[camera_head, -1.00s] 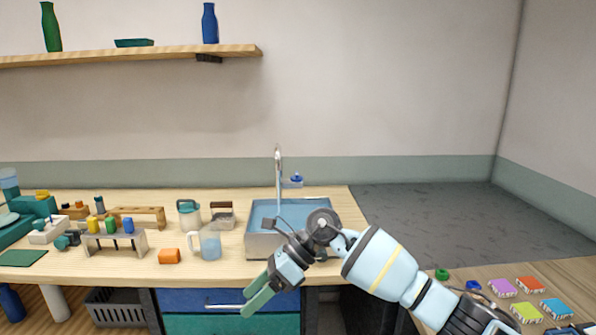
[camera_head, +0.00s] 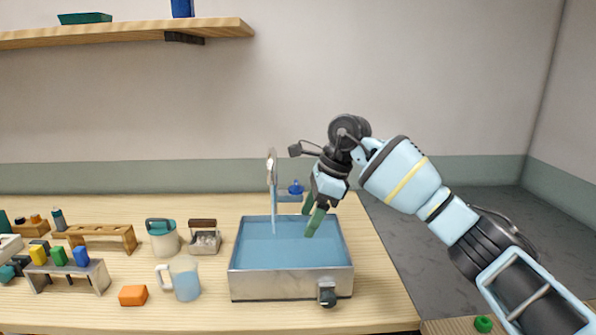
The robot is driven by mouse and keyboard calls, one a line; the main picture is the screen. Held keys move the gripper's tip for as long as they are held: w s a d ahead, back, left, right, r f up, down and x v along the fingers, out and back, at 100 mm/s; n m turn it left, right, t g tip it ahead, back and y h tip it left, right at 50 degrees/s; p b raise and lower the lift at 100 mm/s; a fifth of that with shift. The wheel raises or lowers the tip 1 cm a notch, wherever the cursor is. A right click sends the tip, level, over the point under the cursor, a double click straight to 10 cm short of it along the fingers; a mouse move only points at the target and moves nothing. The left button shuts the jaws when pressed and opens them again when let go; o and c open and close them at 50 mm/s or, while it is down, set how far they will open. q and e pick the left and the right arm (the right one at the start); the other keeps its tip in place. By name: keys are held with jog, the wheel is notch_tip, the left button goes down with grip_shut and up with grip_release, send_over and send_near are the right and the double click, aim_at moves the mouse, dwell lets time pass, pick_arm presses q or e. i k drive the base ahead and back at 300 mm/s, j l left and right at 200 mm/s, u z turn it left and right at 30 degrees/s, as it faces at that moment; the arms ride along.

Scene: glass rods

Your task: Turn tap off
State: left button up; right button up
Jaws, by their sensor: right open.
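The tap (camera_head: 271,165) is a slim silver spout at the back of the sink. A bluish stream runs straight down from it into the sink. A blue tap handle (camera_head: 296,187) stands just right of the spout. The metal sink (camera_head: 275,285) holds blue water. My left gripper is out of view.
A dark knob (camera_head: 328,298) sits on the sink's front. A wooden shelf (camera_head: 130,34) hangs above.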

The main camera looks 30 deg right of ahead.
aim_at(296, 189)
jog(key=i+l, duration=0.85)
jog(key=i, duration=0.15)
